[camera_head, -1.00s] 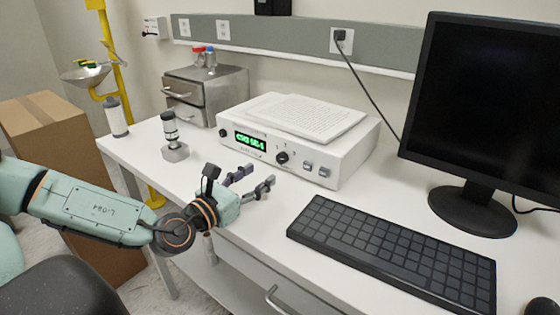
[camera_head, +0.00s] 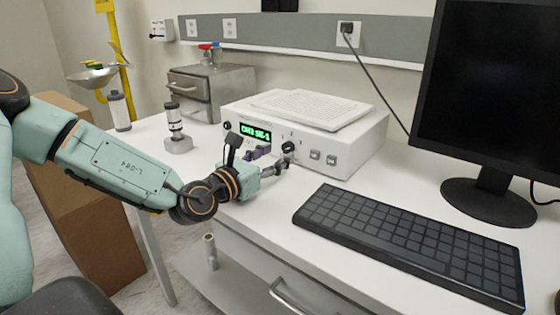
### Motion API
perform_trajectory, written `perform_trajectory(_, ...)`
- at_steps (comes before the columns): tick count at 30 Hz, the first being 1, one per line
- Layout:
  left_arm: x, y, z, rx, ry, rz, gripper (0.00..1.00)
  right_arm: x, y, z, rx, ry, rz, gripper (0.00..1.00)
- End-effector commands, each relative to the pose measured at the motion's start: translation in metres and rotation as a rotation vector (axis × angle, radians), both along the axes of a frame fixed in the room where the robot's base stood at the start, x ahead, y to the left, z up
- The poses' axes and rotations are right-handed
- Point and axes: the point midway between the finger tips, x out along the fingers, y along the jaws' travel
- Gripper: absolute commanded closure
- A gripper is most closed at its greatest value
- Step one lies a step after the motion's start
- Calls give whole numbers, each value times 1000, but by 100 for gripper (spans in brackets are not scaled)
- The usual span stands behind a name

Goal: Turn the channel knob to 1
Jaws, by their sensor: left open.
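The white instrument box (camera_head: 345,159) stands on the desk with papers on top. Its front has a green lit display (camera_head: 255,133) and a black channel knob (camera_head: 288,148) right of the display. A smaller dark knob (camera_head: 227,125) sits at the left end of the front. My left gripper (camera_head: 273,158) is open in front of the box, its fingers pointing at the panel near the channel knob. One finger overlaps the area just below the knob; I cannot tell whether it touches. The knob's pointer is too small to read. My right gripper is out of view.
A black keyboard (camera_head: 410,240) lies in front of the box, and a monitor (camera_head: 490,110) stands at the right. A small metal device (camera_head: 177,140) and a grey drawer cabinet (camera_head: 230,95) stand left of the box. Clear desk lies between keyboard and box.

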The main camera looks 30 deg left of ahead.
Motion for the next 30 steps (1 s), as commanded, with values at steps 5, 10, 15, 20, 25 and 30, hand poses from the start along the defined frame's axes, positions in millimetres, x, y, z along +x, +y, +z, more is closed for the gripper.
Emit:
perform_trajectory(5, 13, 0, -2, 7, 2, -2, 50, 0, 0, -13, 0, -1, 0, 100)
perform_trajectory(10, 21, -1, -1, 5, 1, -1, 50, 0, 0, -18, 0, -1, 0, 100)
perform_trajectory(15, 24, -2, 0, 3, 0, -1, 50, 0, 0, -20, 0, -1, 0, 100)
perform_trajectory(20, 25, -2, 1, 2, 0, -1, 50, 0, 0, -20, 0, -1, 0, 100)
perform_trajectory(25, 25, -2, 1, 2, 0, -1, 56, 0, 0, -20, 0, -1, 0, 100)
perform_trajectory(30, 25, -2, 1, 2, 0, -1, 70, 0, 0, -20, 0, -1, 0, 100)
